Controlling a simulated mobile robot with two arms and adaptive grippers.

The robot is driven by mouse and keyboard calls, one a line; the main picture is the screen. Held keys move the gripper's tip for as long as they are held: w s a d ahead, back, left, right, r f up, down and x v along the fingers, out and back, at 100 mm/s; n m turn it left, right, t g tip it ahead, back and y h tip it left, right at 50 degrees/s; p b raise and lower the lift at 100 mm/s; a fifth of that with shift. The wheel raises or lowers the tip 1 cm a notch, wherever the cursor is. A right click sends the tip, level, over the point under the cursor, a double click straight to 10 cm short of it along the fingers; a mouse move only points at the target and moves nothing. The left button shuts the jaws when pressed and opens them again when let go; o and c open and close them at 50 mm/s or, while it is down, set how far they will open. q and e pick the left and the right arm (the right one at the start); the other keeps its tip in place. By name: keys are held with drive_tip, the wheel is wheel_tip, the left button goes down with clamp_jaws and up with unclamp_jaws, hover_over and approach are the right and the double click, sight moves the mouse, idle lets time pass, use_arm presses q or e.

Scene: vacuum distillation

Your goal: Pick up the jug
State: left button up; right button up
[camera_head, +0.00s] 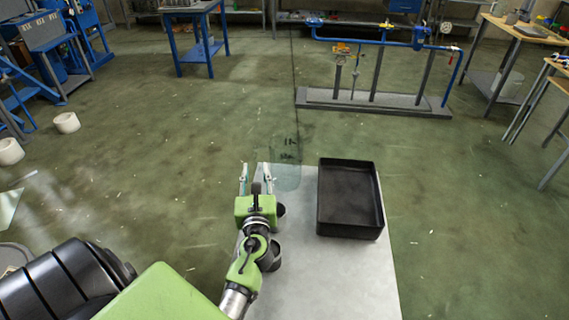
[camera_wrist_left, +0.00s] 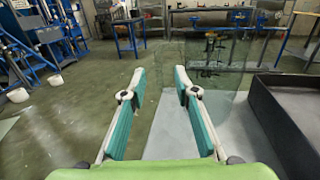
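The jug (camera_head: 286,172) is clear and see-through, standing on the far left part of the pale tabletop (camera_head: 320,281). Its outline is faint in the head view, and dark marks show on or through its upper part. In the left wrist view the jug (camera_wrist_left: 222,78) appears ahead and to the right, partly behind the right-hand finger. My left gripper (camera_head: 254,170) is open, its two teal-padded fingers (camera_wrist_left: 159,72) apart and pointing forward. My right gripper is out of view.
A black open tray (camera_head: 350,226) stands on the table to the right of the jug and looks empty. A blue pipe rig (camera_head: 380,101) stands on the floor beyond. White buckets (camera_head: 66,122) are at the left. The floor around the table is mostly clear.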

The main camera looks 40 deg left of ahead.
sight(254, 153)
use_arm(q)
drive_tip(key=x, duration=0.8)
drive_tip(key=shift+w+a+r+p, duration=0.1)
drive_tip(key=shift+a+p, duration=0.2)
drive_tip(key=shift+w+a, duration=0.2)
drive_tip(key=shift+w, duration=0.05)
drive_tip(key=shift+c, duration=0.7)
clamp_jaws()
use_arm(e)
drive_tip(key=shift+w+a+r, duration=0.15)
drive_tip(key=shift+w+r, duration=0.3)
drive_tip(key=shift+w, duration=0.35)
